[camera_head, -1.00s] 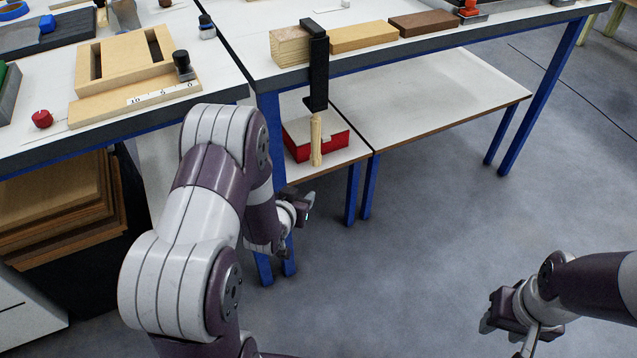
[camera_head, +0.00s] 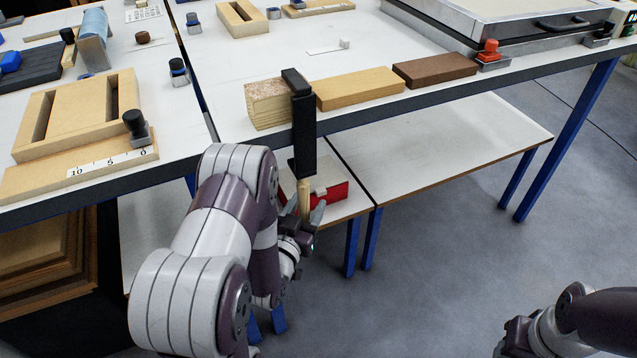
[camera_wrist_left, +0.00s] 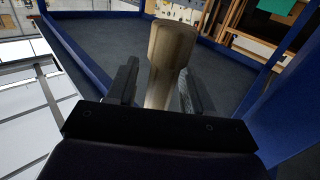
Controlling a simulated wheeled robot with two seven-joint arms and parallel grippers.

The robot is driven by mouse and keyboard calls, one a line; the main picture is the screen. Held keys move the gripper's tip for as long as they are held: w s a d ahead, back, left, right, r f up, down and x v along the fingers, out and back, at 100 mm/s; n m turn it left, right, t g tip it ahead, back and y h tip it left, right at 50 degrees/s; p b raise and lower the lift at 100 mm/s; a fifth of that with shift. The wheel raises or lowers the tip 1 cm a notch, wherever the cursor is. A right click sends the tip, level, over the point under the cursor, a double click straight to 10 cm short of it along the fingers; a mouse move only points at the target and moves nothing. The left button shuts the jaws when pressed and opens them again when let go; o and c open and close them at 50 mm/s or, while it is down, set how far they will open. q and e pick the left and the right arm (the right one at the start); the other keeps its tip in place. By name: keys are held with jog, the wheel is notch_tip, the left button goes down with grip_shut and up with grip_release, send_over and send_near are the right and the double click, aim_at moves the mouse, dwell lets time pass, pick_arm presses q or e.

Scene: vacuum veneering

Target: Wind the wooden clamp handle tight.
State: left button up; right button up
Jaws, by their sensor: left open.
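The black clamp (camera_head: 304,130) sits over the table's front edge against a light wood block. Its wooden handle (camera_head: 304,197) hangs down below the tabletop. My left gripper (camera_head: 312,217) is at the lower end of the handle. In the left wrist view the handle (camera_wrist_left: 168,60) stands between the two open fingers (camera_wrist_left: 158,88), with a gap visible at the right finger; contact is not clear. My right gripper (camera_head: 520,335) is at the bottom right, far from the clamp, and its fingers are mostly cut off.
A light wood block (camera_head: 268,106), a tan block (camera_head: 358,88) and a brown block (camera_head: 435,69) line the table's front edge. A red box (camera_head: 335,193) lies on the lower shelf (camera_head: 430,150) behind the handle. A blue table leg (camera_head: 353,247) stands close by.

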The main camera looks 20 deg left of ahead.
pick_arm(q)
jog(key=shift+w, duration=0.35)
jog(key=shift+r, duration=0.1)
grip_shut()
pick_arm(e)
jog(key=shift+w, duration=0.5)
